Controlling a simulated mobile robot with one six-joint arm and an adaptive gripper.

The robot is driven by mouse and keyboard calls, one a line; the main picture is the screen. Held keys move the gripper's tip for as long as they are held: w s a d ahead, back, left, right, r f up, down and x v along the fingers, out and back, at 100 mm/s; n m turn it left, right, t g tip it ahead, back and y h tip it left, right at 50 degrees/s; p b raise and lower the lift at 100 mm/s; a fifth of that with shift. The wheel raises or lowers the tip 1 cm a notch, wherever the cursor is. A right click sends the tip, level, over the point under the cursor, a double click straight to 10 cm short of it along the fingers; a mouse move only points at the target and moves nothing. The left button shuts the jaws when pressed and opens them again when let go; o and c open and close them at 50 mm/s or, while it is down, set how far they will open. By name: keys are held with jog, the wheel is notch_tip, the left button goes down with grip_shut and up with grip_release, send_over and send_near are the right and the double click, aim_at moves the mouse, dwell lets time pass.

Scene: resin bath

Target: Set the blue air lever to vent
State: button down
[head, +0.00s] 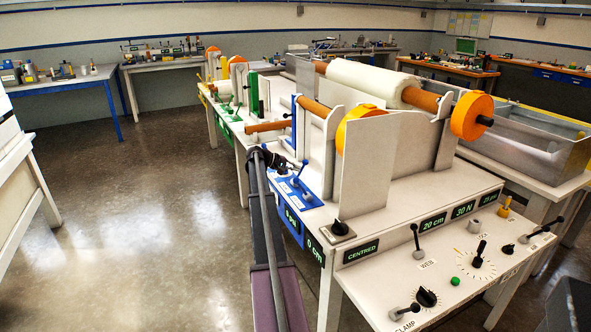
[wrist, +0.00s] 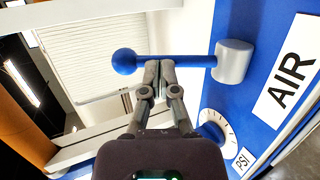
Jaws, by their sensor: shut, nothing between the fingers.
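The blue air lever (wrist: 190,62) lies across the top of the wrist view. Its blue ball (wrist: 124,62) is on the left and its grey hub (wrist: 233,62) is on the right, beside the white AIR label (wrist: 288,75). My gripper (wrist: 159,68) is shut and empty. Its fingertips are right at the lever's shaft, between ball and hub; I cannot tell whether they touch it. In the head view my gripper (head: 286,168) reaches to the blue air panel (head: 310,197), where the lever's blue ball (head: 305,162) shows small. The vent marking is not readable.
A white dial marked PSI (wrist: 215,130) sits below the lever. A green display reading 0 psi (head: 291,221) is on the panel's front. An upright white plate (head: 368,165) and orange-flanged rollers (head: 360,127) stand to the right. The floor at left is clear.

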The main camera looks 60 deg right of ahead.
jog(key=shift+r, duration=0.1)
jog(key=p+v, duration=0.7)
jog(key=v, duration=0.7)
jog(key=shift+d+r, duration=0.2)
jog(key=shift+r, duration=0.2)
jog(key=shift+s+a, duration=0.1)
